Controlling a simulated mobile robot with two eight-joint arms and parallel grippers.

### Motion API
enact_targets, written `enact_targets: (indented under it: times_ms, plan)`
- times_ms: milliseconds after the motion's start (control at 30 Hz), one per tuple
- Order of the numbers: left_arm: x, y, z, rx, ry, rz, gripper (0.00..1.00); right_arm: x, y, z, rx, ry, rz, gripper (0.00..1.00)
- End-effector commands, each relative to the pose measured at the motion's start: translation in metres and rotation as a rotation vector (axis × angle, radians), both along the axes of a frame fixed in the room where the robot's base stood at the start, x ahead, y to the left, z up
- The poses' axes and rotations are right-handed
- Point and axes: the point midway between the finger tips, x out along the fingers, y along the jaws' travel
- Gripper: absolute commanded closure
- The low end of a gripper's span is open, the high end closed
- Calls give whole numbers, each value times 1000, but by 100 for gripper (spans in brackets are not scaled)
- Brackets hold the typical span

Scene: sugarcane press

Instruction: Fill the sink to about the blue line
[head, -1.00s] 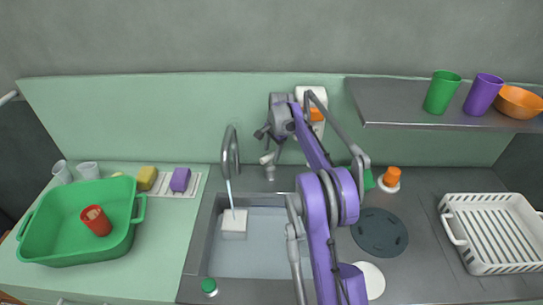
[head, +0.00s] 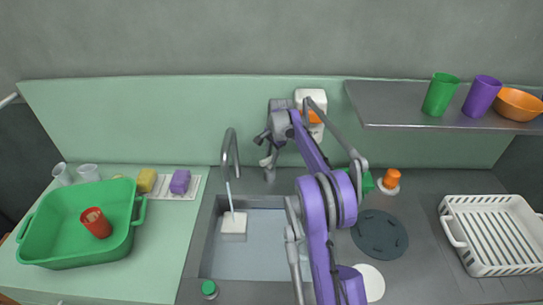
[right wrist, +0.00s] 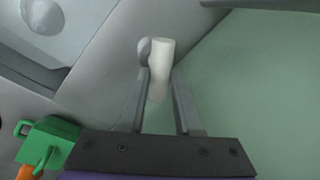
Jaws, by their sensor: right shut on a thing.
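The grey sink (head: 262,202) is in the lower middle of the head view. A thin pale stream (head: 229,196) runs from the curved tap (head: 231,150) onto a white block (head: 234,226) in the sink. The sink floor area looks pale blue-grey, like shallow water. I cannot make out the blue line, and my right arm covers the sink's right side. My left gripper is not in view.
A green tub (head: 60,245) with a red cup (head: 95,222) stands at left. A yellow sponge (head: 146,180) and purple sponge (head: 180,181) lie beside it. A white rack (head: 490,235) stands at right, below a shelf (head: 400,100) with cups and a bowl.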

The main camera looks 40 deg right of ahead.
Motion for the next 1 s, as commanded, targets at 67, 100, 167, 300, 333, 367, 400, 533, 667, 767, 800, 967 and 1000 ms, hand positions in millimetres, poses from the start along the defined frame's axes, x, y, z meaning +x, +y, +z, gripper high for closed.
enact_targets:
  times_ms: [67,100,167,300,333,367,400,533,667,767,800,967,1000]
  plan:
    - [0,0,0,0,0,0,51,0,0,0,0,0,-8,100]
    - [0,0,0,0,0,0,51,0,0,0,0,0,-15,100]
    - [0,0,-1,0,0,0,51,0,0,0,0,0,-31,100]
    - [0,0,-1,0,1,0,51,-1,0,0,-1,1,-95,100]
    - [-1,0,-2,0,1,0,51,-1,1,0,-1,0,-113,100]
    - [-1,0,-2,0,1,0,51,-1,1,0,-1,0,-134,100]
    - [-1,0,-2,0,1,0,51,-1,1,0,0,0,-162,100]
    - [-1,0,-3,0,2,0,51,-2,2,0,-1,0,-265,100]
    - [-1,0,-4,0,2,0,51,-2,2,0,-2,0,-371,100]
    - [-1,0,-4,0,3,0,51,-2,3,0,0,0,-450,100]
    - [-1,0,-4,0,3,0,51,-2,3,0,-1,0,-479,100]
    - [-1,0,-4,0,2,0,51,-3,3,0,-1,0,-581,100]
    - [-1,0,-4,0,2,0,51,-3,4,0,-1,0,-602,100]
